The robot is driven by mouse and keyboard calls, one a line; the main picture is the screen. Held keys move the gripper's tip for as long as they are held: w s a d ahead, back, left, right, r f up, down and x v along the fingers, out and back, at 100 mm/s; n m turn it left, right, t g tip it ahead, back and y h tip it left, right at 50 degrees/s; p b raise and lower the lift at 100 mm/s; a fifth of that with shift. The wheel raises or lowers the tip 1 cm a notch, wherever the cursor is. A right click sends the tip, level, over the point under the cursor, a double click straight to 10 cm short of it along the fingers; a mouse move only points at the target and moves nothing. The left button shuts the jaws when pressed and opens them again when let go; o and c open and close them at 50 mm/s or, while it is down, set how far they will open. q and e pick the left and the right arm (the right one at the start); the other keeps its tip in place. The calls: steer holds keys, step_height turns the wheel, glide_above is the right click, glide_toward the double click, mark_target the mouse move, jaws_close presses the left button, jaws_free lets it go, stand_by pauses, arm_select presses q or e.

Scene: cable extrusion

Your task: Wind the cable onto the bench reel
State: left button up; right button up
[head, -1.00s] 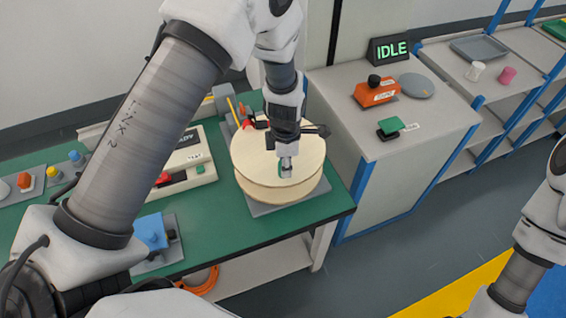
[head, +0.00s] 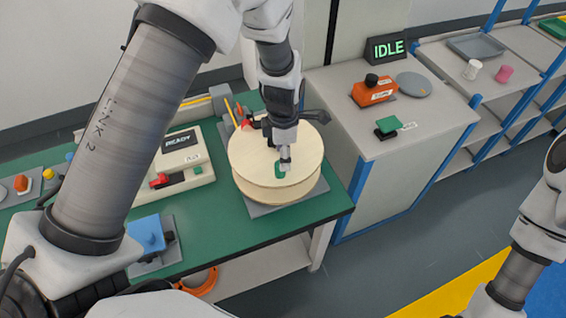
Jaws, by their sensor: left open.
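The bench reel (head: 250,150) is a pale wooden drum with two round flanges, lying flat on a grey plate (head: 262,208) on the green bench. A small green part (head: 281,170) sits on its top face near the centre. My left gripper (head: 285,164) points down over the reel's top, right at the green part; it is open. I cannot tell whether its fingers touch the part. An orange coil of cable (head: 203,284) lies on the shelf below the bench. My right gripper is out of view; only parts of my right arm show at the right edge.
A tester box (head: 183,158) reading READY, a blue fixture (head: 148,233) and small coloured parts stand on the green bench (head: 215,225). A grey cabinet (head: 400,215) right of it carries an orange box (head: 374,90), a green button (head: 388,127) and an IDLE sign (head: 387,47).

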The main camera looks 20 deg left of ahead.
arm_select(q)
step_height(320, 180, up, 7)
